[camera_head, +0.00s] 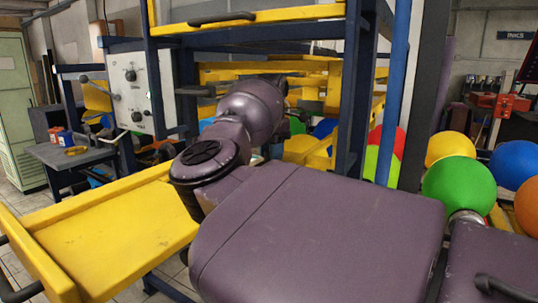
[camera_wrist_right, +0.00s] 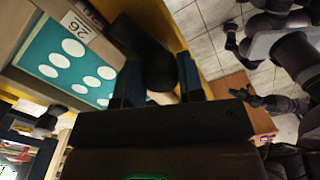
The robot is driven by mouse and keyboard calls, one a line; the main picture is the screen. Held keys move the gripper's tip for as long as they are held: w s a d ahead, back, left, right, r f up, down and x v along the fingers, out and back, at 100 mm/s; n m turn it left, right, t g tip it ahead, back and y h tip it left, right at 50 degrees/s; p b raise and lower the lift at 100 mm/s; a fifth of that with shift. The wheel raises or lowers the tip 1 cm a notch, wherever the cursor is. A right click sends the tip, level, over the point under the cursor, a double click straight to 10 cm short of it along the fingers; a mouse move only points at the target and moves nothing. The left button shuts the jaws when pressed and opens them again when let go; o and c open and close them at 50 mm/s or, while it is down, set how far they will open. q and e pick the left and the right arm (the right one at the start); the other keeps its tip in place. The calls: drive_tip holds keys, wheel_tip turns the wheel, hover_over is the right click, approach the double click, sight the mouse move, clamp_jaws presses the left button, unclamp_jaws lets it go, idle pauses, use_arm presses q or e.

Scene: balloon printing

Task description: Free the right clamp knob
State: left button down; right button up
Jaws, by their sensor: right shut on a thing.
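In the right wrist view, the black clamp knob (camera_wrist_right: 157,66) sits between the two fingers of my right gripper (camera_wrist_right: 160,80), which is shut on it. The knob is beside a pale frame that holds a teal panel with white ovals (camera_wrist_right: 72,60) and a label reading 26. Much of the knob's base is dark and hard to make out. In the head view my right arm reaches into the blue and yellow press (camera_head: 270,15) and hides the knob and most of the gripper. I cannot make out my left gripper.
A yellow tray (camera_head: 110,235) juts out at the left of the head view. A blue upright post (camera_head: 394,90) stands right of my arm. Several balloons, including a green one (camera_head: 459,186), are at the right. A grey control box (camera_head: 140,92) stands at the back left.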

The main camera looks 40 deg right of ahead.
drive_tip(key=shift+m, duration=0.9)
drive_tip(key=shift+m+b, duration=0.3)
drive_tip(key=shift+b, duration=0.05)
drive_tip(key=shift+r, duration=0.1)
drive_tip(key=o, duration=0.9)
wheel_tip(320, 180, up, 9)
drive_tip(key=shift+r, duration=0.85)
